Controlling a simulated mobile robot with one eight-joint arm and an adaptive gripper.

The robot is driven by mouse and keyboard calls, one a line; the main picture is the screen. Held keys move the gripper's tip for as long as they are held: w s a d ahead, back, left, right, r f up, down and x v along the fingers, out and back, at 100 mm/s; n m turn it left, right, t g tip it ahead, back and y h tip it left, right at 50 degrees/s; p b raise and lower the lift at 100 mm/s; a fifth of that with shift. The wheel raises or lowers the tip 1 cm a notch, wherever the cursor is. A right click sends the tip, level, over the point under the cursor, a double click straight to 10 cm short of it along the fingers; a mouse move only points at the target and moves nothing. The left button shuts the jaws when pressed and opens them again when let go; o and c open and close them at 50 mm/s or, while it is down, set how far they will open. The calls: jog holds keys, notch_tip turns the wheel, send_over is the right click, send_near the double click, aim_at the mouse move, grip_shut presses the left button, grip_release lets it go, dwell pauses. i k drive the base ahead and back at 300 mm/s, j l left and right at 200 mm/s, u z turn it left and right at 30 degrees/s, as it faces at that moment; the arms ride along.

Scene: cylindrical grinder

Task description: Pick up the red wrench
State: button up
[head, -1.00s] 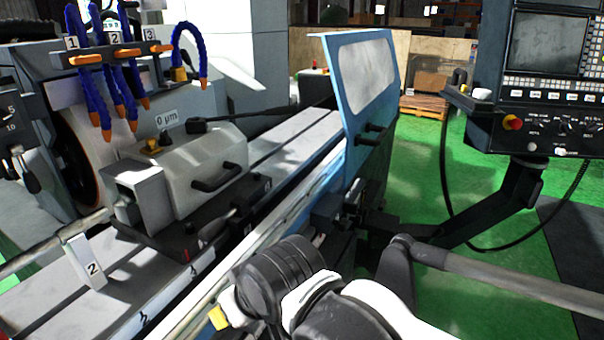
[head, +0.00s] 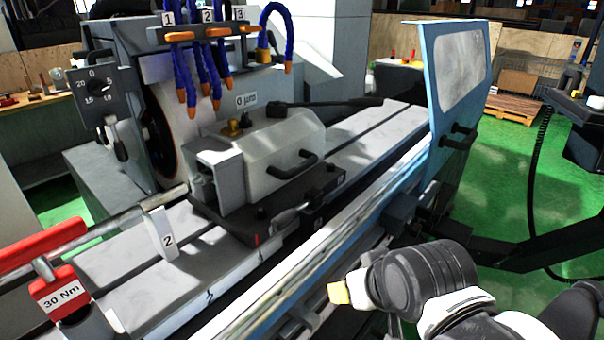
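A red part (head: 42,248) with a lower red block marked "30 Nm" (head: 62,294) stands at the lower left in the head view, cut by the frame's left edge. It is at the bar on the grinder's table; I cannot tell for sure whether this is the red wrench. No other red wrench is clearly visible. My arm reaches in from the lower right. At its end, my gripper (head: 343,291) shows a yellowish tip, in front of the machine's front rail and well to the right of the red part. Its fingers are too hidden to tell their opening.
The grinder's table (head: 130,290) runs diagonally, with a grey tailstock-like block (head: 270,165) and a tag marked "2" (head: 161,233). A blue-framed guard (head: 455,90) stands at the right. Blue coolant hoses (head: 272,30) hang above. Green floor (head: 510,190) is open at right.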

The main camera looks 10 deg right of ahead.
aim_at(62, 293)
jog(key=u, duration=1.7)
